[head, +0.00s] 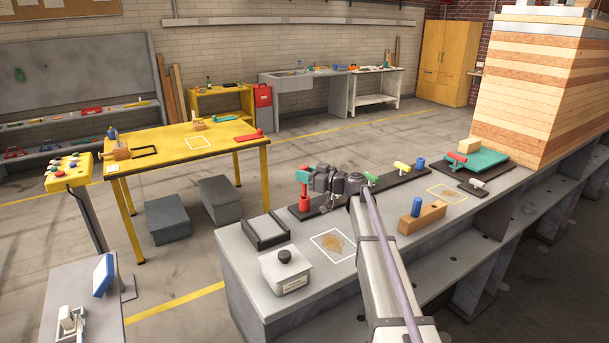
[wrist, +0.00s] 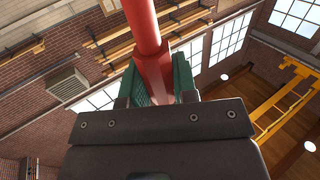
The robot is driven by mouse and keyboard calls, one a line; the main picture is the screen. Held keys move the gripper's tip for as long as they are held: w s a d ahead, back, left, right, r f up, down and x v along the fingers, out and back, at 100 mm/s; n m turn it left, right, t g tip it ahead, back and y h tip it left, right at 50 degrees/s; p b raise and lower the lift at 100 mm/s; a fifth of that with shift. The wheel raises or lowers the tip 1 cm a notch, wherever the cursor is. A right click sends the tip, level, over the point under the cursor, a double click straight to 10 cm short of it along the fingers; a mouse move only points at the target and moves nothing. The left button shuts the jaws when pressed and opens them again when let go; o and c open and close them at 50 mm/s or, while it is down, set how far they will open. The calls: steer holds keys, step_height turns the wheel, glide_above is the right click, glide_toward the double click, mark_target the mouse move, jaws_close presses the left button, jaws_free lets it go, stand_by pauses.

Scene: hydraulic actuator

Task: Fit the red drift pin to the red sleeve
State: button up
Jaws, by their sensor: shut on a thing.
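The red drift pin (wrist: 145,30) is clamped between the green finger pads of my gripper (wrist: 163,85) in the wrist view. In the head view my gripper (head: 305,172) is level at the near bench, its green fingers shut at the pin's upper part. The red sleeve (head: 304,206) stands upright at the left end of a dark strip on the bench, directly below the fingers. The pin looks upright and in line above the sleeve. The join between the two reds is too small to tell whether the pin is inside or only above it.
The dark strip also carries green (head: 371,178), yellow (head: 401,166) and blue (head: 419,163) parts to the right. A grey lidded box (head: 286,272) and a black-edged tray (head: 265,239) stand at left. A wooden block (head: 422,218) with a blue peg is at right.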

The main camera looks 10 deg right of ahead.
steer(key=shift+f, duration=0.1)
steer(key=shift+f+b, duration=1.8)
steer(key=shift+b, duration=0.1)
steer(key=o, duration=1)
steer(key=shift+r, duration=0.1)
steer(key=shift+o, duration=0.2)
steer(key=v, duration=1.1)
steer(key=shift+s+a, duration=0.1)
steer(key=v, duration=1)
